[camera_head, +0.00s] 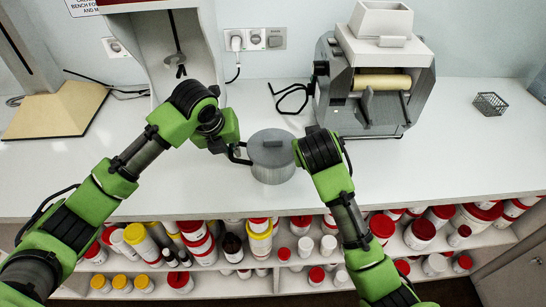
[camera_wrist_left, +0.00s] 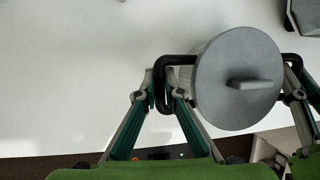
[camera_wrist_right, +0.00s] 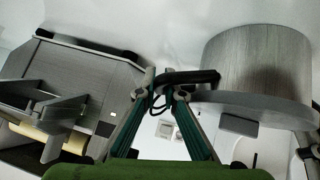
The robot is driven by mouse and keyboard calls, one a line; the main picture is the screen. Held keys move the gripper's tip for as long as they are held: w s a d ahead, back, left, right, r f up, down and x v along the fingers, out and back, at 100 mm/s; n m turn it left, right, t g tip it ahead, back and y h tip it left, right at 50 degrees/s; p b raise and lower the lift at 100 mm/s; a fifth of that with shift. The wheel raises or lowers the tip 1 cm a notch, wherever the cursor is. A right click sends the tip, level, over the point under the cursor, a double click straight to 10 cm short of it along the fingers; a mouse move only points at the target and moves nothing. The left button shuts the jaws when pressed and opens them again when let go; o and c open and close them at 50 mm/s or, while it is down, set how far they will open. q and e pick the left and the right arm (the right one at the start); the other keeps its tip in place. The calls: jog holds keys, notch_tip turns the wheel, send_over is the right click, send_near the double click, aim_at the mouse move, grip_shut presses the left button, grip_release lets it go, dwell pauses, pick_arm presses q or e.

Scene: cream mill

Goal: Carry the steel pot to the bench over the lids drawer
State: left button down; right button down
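The steel pot (camera_head: 271,160) is a grey cylinder with a flat lid (camera_wrist_left: 238,75) on it and a black handle on each side. It appears upright over the white bench; I cannot tell whether its base touches. My left gripper (camera_wrist_left: 162,88) has its fingertips on both sides of one handle (camera_wrist_left: 163,62) and is shut on it. My right gripper (camera_wrist_right: 164,92) is shut on the opposite handle (camera_wrist_right: 195,77); in the head view its fingertips are hidden behind the wrist.
A grey mill with a roller (camera_head: 382,83) stands behind and right of the pot. A tall white machine (camera_head: 170,45) stands behind left. A wire basket (camera_head: 489,104) sits at far right. Shelves below hold several lidded jars (camera_head: 259,246).

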pick_arm(q)
jog(key=shift+r, duration=0.25)
pick_arm(e)
jog(key=shift+r, duration=0.25)
